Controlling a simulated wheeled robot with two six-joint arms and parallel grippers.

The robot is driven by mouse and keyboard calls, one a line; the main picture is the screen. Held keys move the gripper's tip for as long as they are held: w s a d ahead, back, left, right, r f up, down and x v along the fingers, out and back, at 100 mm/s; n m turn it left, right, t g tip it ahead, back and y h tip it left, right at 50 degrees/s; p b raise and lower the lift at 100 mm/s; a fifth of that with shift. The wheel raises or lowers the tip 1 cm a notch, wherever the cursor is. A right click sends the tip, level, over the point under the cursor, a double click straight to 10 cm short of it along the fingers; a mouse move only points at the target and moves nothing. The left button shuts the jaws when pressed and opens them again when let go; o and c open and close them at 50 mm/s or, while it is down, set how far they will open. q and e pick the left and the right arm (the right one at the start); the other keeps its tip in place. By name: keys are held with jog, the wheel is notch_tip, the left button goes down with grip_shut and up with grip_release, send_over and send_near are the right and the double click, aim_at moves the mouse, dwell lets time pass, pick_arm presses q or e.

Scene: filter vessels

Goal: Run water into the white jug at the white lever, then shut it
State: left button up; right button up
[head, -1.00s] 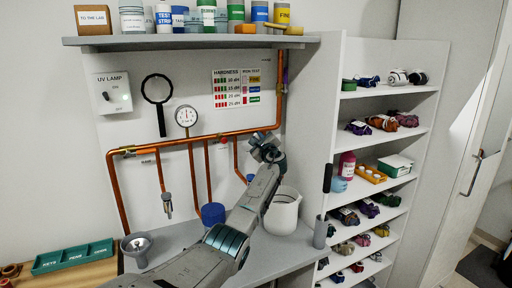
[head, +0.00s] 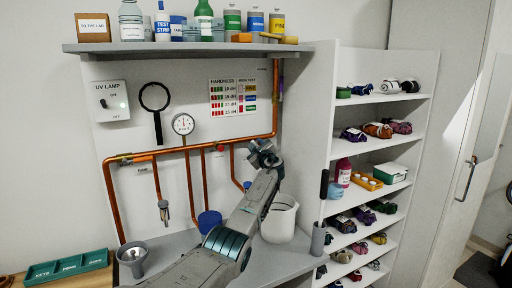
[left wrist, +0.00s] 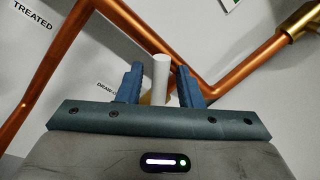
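The white jug (head: 280,220) stands upright on the grey counter, just right of my left forearm, which hides part of its left side. My left gripper (head: 262,154) is raised in front of the wall, above the jug, close to the copper pipes. In the left wrist view, a white lever (left wrist: 160,76) stands between the two blue fingers of my left gripper (left wrist: 159,88). The fingers are open, with a gap on both sides of the lever. In the head view the gripper hides the lever. I see no water stream, and the jug's inside is not clear. My right gripper is not in view.
Copper pipes (head: 205,146) run along the wall. A grey funnel (head: 133,256) and a blue-lidded container (head: 209,222) stand left of my forearm. A tall shelf unit (head: 333,120) rises right of the jug. An upper shelf (head: 190,46) holds bottles.

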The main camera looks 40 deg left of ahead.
pick_arm(q)
jog(key=shift+s, duration=0.1)
jog(key=b+v, duration=0.1)
jog(key=v, duration=0.9)
jog(key=shift+d+b, duration=0.3)
jog(key=shift+b, duration=0.1)
jog(key=shift+s+f, duration=0.1)
jog(key=shift+s, duration=0.05)
dwell(0.8)
dwell(5.5)
